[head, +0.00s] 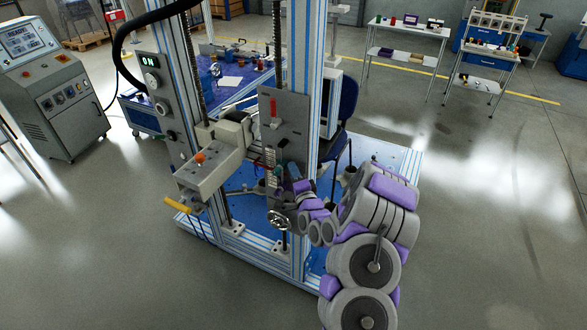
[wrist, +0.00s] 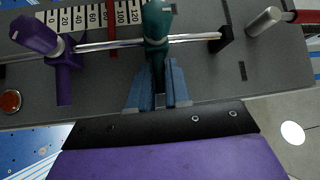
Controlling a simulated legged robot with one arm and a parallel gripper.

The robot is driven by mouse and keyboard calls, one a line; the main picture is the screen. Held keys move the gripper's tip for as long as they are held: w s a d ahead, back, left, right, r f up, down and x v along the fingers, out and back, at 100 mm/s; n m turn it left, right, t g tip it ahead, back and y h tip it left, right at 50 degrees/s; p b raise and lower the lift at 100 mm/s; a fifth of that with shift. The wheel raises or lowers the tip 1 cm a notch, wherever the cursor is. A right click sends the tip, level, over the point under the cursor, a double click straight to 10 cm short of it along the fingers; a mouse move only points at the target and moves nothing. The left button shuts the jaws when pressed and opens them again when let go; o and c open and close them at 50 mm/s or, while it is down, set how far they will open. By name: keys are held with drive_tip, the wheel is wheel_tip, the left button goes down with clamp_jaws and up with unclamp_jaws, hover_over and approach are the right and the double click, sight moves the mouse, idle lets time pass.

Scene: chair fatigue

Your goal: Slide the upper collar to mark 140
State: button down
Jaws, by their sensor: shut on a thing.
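In the wrist view, the teal upper collar (wrist: 156,28) sits on a bright horizontal rod (wrist: 195,38), just right of the printed 120 on the white scale (wrist: 92,18). The collar covers the scale there, so any mark under it is hidden. My gripper (wrist: 158,85) has its blue fingers shut on the teal collar's lower stem. A purple collar (wrist: 65,50) sits on the same rod near the low numbers. In the head view, my gripper (head: 284,182) is at the grey upright plate (head: 288,115), partly hidden by my arm.
A dark block (wrist: 226,38) stands at the rod's right end. A red button (wrist: 11,100) is at far left. Frame posts (head: 305,80) and a grey box (head: 210,170) stand close to my arm.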

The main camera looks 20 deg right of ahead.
drive_tip(key=c, duration=1.1)
unclamp_jaws()
drive_tip(key=shift+s+a+f+p, duration=0.35)
drive_tip(key=shift+s+p, duration=0.65)
drive_tip(key=shift+s, duration=1.85)
drive_tip(key=shift+s+a+f+p, duration=0.2)
drive_tip(key=shift+s+f+p, duration=0.55)
drive_tip(key=shift+s, duration=2.05)
drive_tip(key=shift+s+a+f+p, duration=0.25)
drive_tip(key=shift+s+p, duration=1)
drive_tip(key=shift+s, duration=1.6)
drive_tip(key=shift+w+a+r, duration=0.1)
drive_tip(key=shift+a, duration=0.05)
